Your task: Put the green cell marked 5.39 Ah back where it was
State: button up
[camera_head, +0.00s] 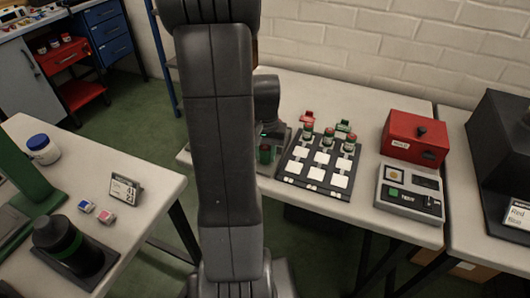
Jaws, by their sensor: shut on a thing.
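A green cell (265,153) shows just below my gripper (266,143), left of the dark tray. My gripper is shut on it, largely hidden behind my own arm. I cannot read any mark on the cell. The dark tray (280,172) has rows of white squares, most of them bare. Three cells stand along its back row: one at the left (308,134), one in the middle (329,137) and one at the right (349,144).
A red clip-like piece (307,117) and a green one (344,126) lie behind the tray. A grey tester (409,199) and a red box (414,138) marked HOLD stand to the right.

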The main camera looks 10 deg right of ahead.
aim_at(265, 147)
jog(key=shift+f, duration=0.2)
jog(key=o, duration=1.1)
jog(key=shift+r, duration=0.1)
jog(key=shift+r, duration=0.1)
notch_tip(265, 147, up, 12)
jog(key=shift+r+p, duration=0.1)
jog(key=shift+p, duration=0.45)
